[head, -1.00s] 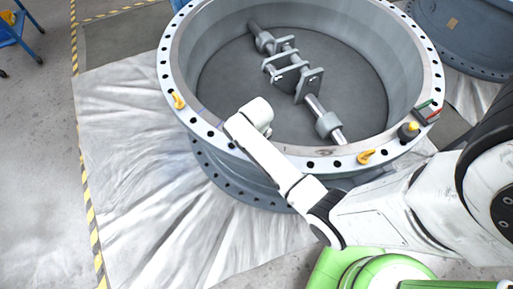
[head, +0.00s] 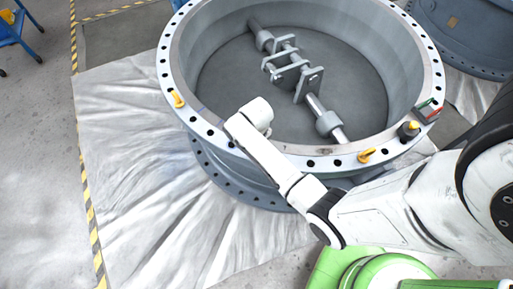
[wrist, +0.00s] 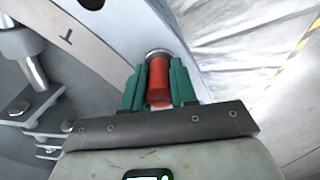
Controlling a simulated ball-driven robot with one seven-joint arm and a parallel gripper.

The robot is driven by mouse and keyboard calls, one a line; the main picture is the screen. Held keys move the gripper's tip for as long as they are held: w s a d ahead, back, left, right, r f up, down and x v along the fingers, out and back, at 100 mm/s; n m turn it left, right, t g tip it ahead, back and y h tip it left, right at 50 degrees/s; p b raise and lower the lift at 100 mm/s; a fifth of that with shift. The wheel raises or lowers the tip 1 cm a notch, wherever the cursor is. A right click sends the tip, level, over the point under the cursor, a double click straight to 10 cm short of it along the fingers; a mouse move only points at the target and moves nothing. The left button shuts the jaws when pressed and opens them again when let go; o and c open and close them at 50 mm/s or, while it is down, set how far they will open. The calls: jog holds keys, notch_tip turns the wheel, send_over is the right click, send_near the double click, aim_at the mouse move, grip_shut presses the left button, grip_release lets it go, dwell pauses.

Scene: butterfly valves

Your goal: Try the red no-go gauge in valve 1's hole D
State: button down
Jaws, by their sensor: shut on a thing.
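Valve 1 (head: 205,122) is a large grey ring with a flange full of bolt holes. My gripper (wrist: 158,72) is shut on the red no-go gauge (wrist: 158,82), a red cylinder between two green fingers in the wrist view. A silvery round rim (wrist: 157,53) shows at the gauge's far end, against the flange's pale face. I cannot tell whether the gauge's tip is in a hole or only above one; the hole under it is hidden. A dark mark like a T is on the flange to the left. In the head view my wrist covers the gripper and gauge.
Yellow-handled pieces sit on the flange at left (head: 177,99) and front right (head: 366,156). A black and yellow knob (head: 408,132) and a red and green block (head: 429,110) are at right. A shaft with brackets (head: 297,78) crosses the ring's inside.

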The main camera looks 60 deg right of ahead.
jog(key=shift+r+p, duration=3.05)
jog(key=shift+r, duration=0.25)
jog(key=shift+d, duration=0.1)
